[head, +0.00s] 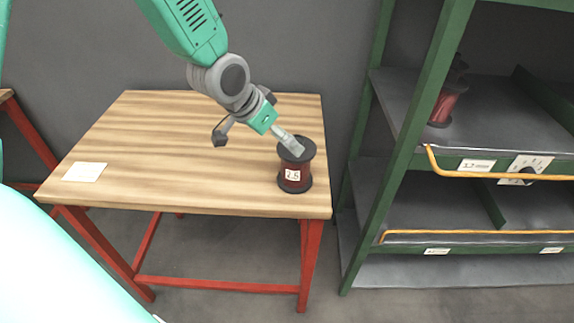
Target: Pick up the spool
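The spool (294,171) stands upright on the right front part of the wooden table. It has dark flanges, a dark red winding and a white label reading 2.5. My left gripper (257,141) is above and to the left of it, with its fingers spread wide. One finger with a dark tip hangs over the table left of the spool. The other finger's grey tip overlaps the spool's top flange; I cannot tell whether it touches. Nothing is held between the fingers. My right gripper is not in view.
The wooden table (150,150) has red legs and is mostly clear, with a white paper (85,172) at its left. A green shelf rack (425,130) stands close at the right, with another red spool (447,103) and yellow rails along its front.

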